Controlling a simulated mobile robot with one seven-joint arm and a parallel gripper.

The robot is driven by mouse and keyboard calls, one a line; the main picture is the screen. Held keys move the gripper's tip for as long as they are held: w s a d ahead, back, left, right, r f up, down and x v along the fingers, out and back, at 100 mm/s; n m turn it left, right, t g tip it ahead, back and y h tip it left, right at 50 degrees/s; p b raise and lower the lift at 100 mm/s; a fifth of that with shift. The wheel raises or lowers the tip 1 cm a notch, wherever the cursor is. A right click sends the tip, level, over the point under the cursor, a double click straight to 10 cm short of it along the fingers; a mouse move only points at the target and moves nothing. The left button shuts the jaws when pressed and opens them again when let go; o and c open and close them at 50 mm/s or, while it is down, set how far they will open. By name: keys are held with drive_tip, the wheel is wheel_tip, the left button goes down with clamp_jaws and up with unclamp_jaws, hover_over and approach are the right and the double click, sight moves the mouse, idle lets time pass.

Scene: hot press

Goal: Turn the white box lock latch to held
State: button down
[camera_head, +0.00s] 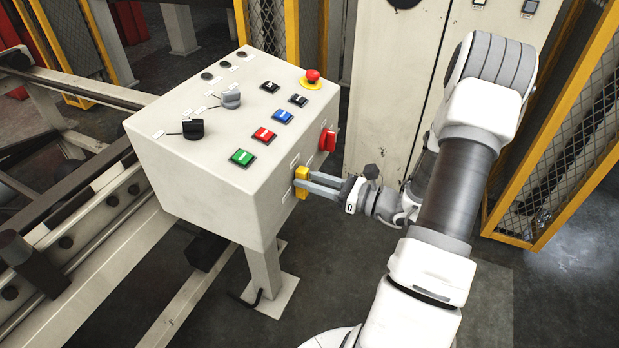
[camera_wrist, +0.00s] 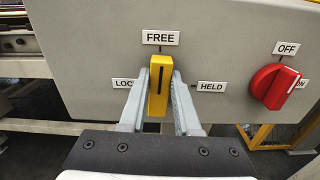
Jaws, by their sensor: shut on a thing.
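The white control box (camera_head: 185,185) stands on a post, with its side panel facing my gripper. The yellow lock latch (camera_head: 302,182) is on that side panel. In the wrist view the yellow latch (camera_wrist: 160,86) stands upright with its dark mark towards the FREE label (camera_wrist: 160,37). The HELD label (camera_wrist: 211,87) is to its right, and a partly hidden label reading LOC (camera_wrist: 124,84) is to its left. My gripper (camera_head: 312,184) has its two fingers on either side of the latch and is shut on it; the fingers also show in the wrist view (camera_wrist: 158,98).
A red rotary switch (camera_wrist: 274,86) with an OFF label is right of the latch; it also shows in the head view (camera_head: 327,140). The box top carries coloured buttons, two knobs and a red emergency stop (camera_head: 313,76). A yellow-framed fence (camera_head: 560,130) stands at the right.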

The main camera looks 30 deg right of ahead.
drive_tip(key=m+p, duration=0.2)
drive_tip(key=p, duration=0.1)
drive_tip(key=m+p, duration=0.1)
drive_tip(key=shift+w+d+r+m, duration=0.15)
drive_tip(key=shift+d+r+m, duration=0.1)
drive_tip(key=shift+m, duration=0.15)
drive_tip(key=shift+w+d+f+m+p, duration=0.15)
drive_tip(key=shift+f+m+p, duration=0.25)
drive_tip(key=shift+m+p, duration=1.4)
drive_tip(key=shift+w+d+f+m+p, duration=0.15)
drive_tip(key=shift+f+m+p, duration=0.5)
drive_tip(key=shift+m, duration=2)
drive_tip(key=shift+w+d+f+m+p, duration=0.1)
drive_tip(key=shift+d+f+m+p, duration=0.1)
drive_tip(key=shift+m+p, duration=1.7)
drive_tip(key=shift+m+b, duration=0.35)
drive_tip(key=shift+m, duration=0.2)
drive_tip(key=c, duration=0.6)
unclamp_jaws()
